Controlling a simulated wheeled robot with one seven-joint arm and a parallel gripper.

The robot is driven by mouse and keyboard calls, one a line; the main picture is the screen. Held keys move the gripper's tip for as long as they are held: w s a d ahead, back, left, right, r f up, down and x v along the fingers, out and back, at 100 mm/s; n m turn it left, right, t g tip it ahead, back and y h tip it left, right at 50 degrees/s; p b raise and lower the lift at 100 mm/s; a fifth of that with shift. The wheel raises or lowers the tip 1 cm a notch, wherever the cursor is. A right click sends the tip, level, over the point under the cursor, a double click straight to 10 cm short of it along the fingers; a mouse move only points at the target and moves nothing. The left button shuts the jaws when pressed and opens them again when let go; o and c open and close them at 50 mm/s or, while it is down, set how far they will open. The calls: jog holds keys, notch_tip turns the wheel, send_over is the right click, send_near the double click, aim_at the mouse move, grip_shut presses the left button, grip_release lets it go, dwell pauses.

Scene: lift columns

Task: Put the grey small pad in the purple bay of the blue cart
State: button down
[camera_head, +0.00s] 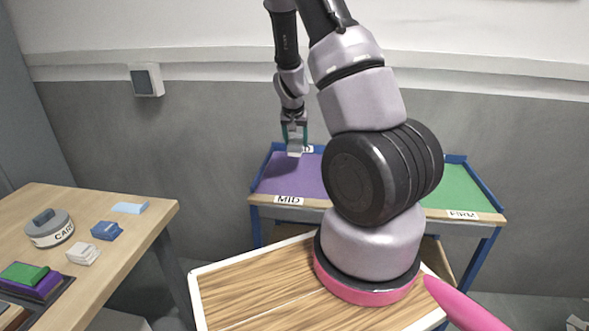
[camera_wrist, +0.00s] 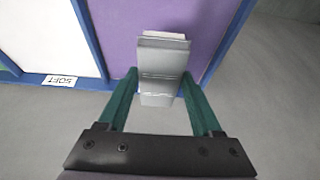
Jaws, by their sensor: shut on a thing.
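My gripper (camera_head: 294,136) is shut on the grey small pad (camera_head: 295,147) and holds it at the back left of the blue cart (camera_head: 254,211). In the wrist view the grey pad (camera_wrist: 161,68) sits between the two green fingers of my gripper (camera_wrist: 162,90). The purple bay (camera_head: 292,180) has a "MID" label at its front edge. In the wrist view the purple bay (camera_wrist: 205,25) lies behind the pad. I cannot tell how high the pad is above it. My arm hides the middle of the cart.
A green bay (camera_head: 451,188) is on the cart's right. In the wrist view a label (camera_wrist: 59,80) reads "SOFT" on a blue edge beside a white area.

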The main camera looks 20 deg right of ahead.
notch_tip(320, 180, down, 9)
jog(key=shift+s+r, duration=0.1)
dwell(0.3)
jog(key=shift+f, duration=0.2)
jog(key=shift+c, duration=0.3)
grip_release()
jog(key=shift+r, duration=0.1)
